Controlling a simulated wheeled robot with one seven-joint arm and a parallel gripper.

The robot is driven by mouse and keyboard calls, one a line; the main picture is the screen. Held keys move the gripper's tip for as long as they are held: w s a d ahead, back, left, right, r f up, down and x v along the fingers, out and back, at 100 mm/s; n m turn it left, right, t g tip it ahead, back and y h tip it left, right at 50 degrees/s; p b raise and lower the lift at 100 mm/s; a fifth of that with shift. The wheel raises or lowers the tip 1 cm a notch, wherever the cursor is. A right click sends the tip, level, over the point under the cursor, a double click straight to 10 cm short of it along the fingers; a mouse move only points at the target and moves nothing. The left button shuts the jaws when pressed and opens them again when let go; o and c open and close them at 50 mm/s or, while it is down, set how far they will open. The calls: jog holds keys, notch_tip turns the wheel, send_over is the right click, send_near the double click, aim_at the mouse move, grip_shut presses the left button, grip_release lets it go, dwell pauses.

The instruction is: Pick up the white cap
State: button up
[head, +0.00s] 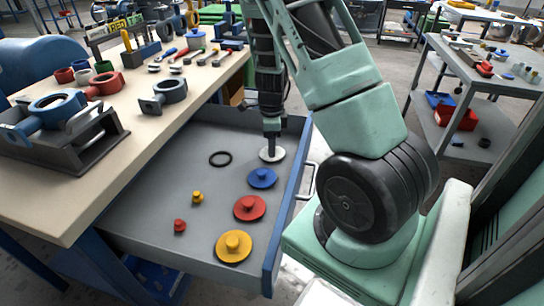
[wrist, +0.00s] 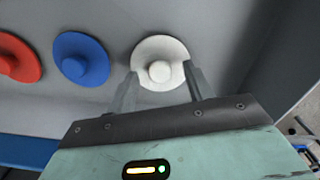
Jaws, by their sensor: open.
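The white cap (head: 272,155) is a flat disc with a round knob, lying in the open grey drawer near its far right corner. In the wrist view the white cap (wrist: 160,62) lies between my gripper's two fingers. My gripper (head: 271,140) is open and points down over the cap. In the wrist view the fingertips of my gripper (wrist: 160,74) sit on either side of the knob, over the disc. I cannot tell whether they touch the cap. The gripper hides part of the cap in the head view.
In the drawer (head: 150,225) lie a blue cap (head: 262,178), a red cap (head: 249,208), a yellow cap (head: 233,246), a black ring (head: 220,158) and small yellow and red plugs. The drawer's right wall (head: 288,215) is close. A workbench (head: 120,170) with valve parts stands left.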

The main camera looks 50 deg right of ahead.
jog(key=shift+f, duration=0.3)
jog(key=shift+r, duration=0.1)
grip_shut()
notch_tip(320, 180, up, 13)
jog(key=p, duration=0.7)
